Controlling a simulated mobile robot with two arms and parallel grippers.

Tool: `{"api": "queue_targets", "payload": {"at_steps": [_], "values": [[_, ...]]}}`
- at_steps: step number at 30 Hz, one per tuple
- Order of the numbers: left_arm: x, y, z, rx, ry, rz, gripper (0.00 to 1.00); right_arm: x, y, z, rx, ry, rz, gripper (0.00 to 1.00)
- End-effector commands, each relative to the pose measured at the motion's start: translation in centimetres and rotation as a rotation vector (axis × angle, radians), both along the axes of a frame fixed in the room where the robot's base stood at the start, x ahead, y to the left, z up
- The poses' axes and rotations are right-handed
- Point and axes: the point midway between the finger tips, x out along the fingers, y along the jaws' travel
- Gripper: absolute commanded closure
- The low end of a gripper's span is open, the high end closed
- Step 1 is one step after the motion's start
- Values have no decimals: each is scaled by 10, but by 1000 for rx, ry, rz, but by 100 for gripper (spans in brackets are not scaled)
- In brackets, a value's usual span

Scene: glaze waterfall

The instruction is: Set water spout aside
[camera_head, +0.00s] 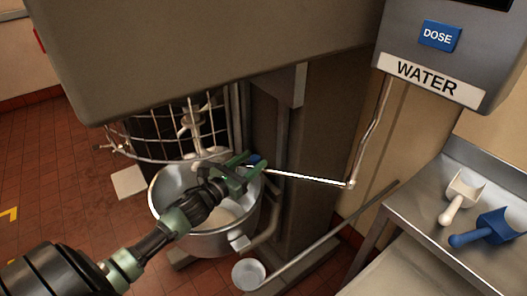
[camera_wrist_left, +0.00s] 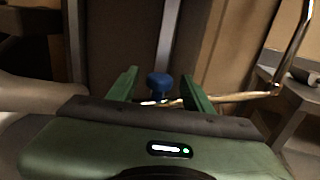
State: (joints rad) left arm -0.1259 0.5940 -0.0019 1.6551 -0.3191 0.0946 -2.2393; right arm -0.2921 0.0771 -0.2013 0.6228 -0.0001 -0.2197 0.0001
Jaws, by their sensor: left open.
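The water spout (camera_head: 305,177) is a thin metal pipe that drops from the grey water unit and bends left over the mixing bowl. Its blue end (camera_head: 255,160) is beside my left gripper (camera_head: 250,170) in the head view. In the left wrist view the blue knob (camera_wrist_left: 160,86) lies between the two green fingers of my left gripper (camera_wrist_left: 166,90), and the spout pipe (camera_wrist_left: 240,97) runs off to the right. The left gripper is open around the spout's end; whether a finger touches it cannot be told. My right gripper is not in view.
The steel bowl (camera_head: 232,241) stands under a wire guard (camera_head: 150,137) and mixer. The water unit (camera_head: 455,50) with a blue DOSE button is upper right. A steel table (camera_head: 410,203) holds a white scoop (camera_head: 460,197) and blue scoop (camera_head: 488,228). A long-handled ladle (camera_head: 249,273) is lower centre.

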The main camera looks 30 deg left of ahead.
Motion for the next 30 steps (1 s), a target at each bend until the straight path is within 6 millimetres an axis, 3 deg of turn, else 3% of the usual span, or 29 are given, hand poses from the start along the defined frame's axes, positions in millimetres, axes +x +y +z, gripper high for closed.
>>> {"api": "queue_targets", "payload": {"at_steps": [3,9,20,21,26,30], "values": [[21,-2,3,-3,-2,2,50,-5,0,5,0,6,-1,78],[43,-5,1,-4,0,1,50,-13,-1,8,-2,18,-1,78],[50,-6,-1,-4,1,1,50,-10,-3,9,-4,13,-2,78],[50,-6,-1,-4,1,1,52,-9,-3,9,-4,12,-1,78],[50,-6,-1,-4,1,1,97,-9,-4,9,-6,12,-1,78],[50,-6,-1,-4,1,1,100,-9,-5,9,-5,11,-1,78]]}}
